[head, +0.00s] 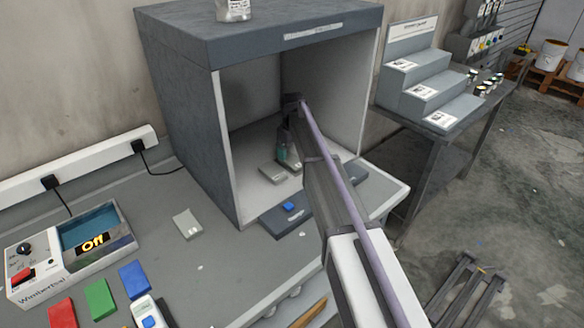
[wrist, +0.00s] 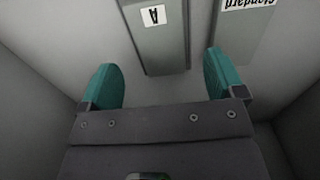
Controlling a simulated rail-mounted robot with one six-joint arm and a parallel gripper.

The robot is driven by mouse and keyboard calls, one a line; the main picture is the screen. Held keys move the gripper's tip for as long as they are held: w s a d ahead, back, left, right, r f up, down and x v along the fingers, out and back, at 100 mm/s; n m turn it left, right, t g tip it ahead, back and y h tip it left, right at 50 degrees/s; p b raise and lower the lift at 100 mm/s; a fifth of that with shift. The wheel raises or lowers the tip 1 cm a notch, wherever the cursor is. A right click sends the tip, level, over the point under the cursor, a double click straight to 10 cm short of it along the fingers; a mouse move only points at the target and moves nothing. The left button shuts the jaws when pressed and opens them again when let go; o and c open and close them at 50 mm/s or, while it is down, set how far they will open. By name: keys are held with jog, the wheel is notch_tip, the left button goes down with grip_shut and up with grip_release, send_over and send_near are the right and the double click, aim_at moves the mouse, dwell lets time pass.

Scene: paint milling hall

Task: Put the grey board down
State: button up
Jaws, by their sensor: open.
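My gripper (head: 287,153) is inside the open-fronted booth (head: 228,140), low over its pale floor. In the wrist view my gripper (wrist: 162,78) is open, with its two teal fingers apart and nothing between them. A grey board labelled "A" (wrist: 162,48) lies just beyond the fingertips, roughly in line with the gap. In the head view one grey board (head: 272,174) shows on the booth floor by the gripper; the area behind is partly hidden by my arm.
Another grey board (head: 187,224) lies on the bench left of the booth. A front panel with a blue button (head: 288,207) sits at the booth's opening. Booth walls enclose the gripper closely.

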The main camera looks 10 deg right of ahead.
aim_at(292, 160)
notch_tip(292, 160, down, 5)
jog(key=b, duration=0.3)
jog(key=shift+w+b, duration=0.1)
jog(key=shift+b, duration=0.25)
jog(key=shift+r, duration=0.3)
jog(key=c, duration=1.1)
notch_tip(292, 160, up, 10)
jog(key=p, duration=1)
